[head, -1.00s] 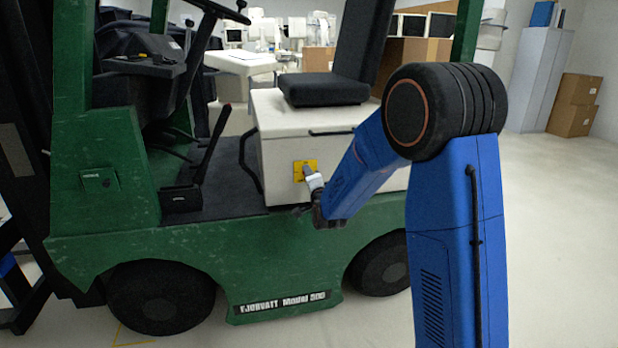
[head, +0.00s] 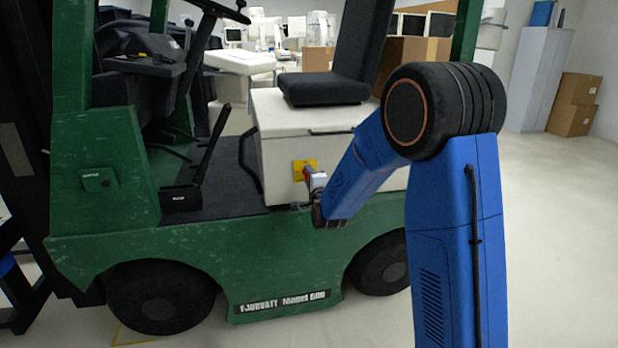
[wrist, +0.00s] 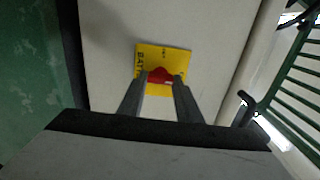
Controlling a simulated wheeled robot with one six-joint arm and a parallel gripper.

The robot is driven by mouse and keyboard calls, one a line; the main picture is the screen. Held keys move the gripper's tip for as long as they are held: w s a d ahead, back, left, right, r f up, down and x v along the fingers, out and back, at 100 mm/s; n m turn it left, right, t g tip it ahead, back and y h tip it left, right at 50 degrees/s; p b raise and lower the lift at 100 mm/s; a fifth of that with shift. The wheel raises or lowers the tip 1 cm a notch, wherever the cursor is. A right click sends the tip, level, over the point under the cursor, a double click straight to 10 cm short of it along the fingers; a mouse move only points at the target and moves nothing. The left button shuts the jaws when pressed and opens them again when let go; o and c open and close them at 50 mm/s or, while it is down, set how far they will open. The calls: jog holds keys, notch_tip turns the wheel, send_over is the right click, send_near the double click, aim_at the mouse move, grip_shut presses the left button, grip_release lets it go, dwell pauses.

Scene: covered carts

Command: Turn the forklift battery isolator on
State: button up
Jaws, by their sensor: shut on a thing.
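The battery isolator is a red knob (wrist: 160,75) on a yellow plate (wrist: 178,60) with dark lettering. The plate (head: 299,165) sits on the side of the white battery box (head: 277,155), below the black seat of the green forklift (head: 210,250). My gripper (wrist: 160,82) is shut on the red knob, one finger on each side of it. In the head view my gripper (head: 310,180) meets the plate and hides most of the knob. The knob's exact turn position is hard to read.
The black seat (head: 325,88) is above the box, and a black lever (head: 210,145) stands to the left. Cardboard boxes (head: 575,103) and a grey cabinet (head: 540,80) stand at the back right. The floor at the right is clear.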

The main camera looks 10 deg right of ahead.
jog(key=o, duration=1)
jog(key=shift+o, duration=0.2)
jog(key=shift+s, duration=0.1)
jog(key=s, duration=1.7)
jog(key=shift+s, duration=0.1)
